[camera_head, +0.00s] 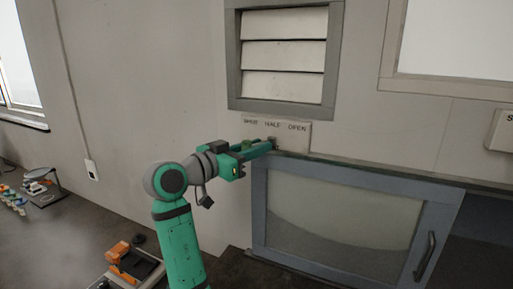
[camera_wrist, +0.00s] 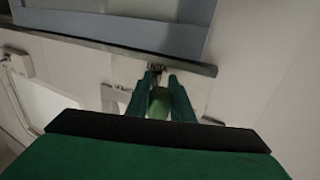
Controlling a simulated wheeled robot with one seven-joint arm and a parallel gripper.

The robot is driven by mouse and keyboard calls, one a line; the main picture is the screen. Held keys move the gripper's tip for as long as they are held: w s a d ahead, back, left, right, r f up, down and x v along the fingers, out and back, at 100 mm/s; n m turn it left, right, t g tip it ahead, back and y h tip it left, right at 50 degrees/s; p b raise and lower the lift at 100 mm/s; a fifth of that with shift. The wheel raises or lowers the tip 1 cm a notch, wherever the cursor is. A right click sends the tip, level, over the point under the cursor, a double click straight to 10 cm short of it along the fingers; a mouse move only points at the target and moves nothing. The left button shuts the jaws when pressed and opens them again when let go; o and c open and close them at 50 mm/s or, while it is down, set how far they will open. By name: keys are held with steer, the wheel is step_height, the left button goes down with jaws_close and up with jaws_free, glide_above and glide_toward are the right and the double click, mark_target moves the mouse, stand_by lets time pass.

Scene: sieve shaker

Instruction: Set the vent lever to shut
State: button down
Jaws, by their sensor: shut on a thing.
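The vent lever's pale plate (camera_head: 292,137) is on the wall below the louvred vent (camera_head: 285,55). It carries the labels SHUT, HALF and OPEN from left to right. My gripper (camera_head: 270,145) reaches in from the left, its fingertips at the plate roughly below HALF. It is shut on the vent lever, a small dark piece that shows at the fingertips in the wrist view (camera_wrist: 155,67). The fingers hide most of the lever, so its exact setting is hard to read. The vent slats look closed or nearly so.
A grey-framed cabinet with a glass door (camera_head: 345,213) stands just below the plate, its ledge close under my gripper. An orange and black device (camera_head: 133,262) and small jars (camera_head: 14,200) lie on the dark bench at left. The wall left of the vent is clear.

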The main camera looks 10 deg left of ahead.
steer(key=shift+w+a+r, duration=0.1)
steer(key=shift+w+a, duration=0.05)
steer(key=shift+a, duration=0.05)
steer(key=c, duration=1.6)
jaws_free()
steer(key=shift+w, duration=0.1)
steer(key=shift+o, duration=0.2)
steer(key=shift+a, duration=0.1)
steer(key=s+a, duration=0.7)
steer(key=a, duration=0.3)
steer(key=shift+a, duration=0.1)
steer(key=v, duration=1.1)
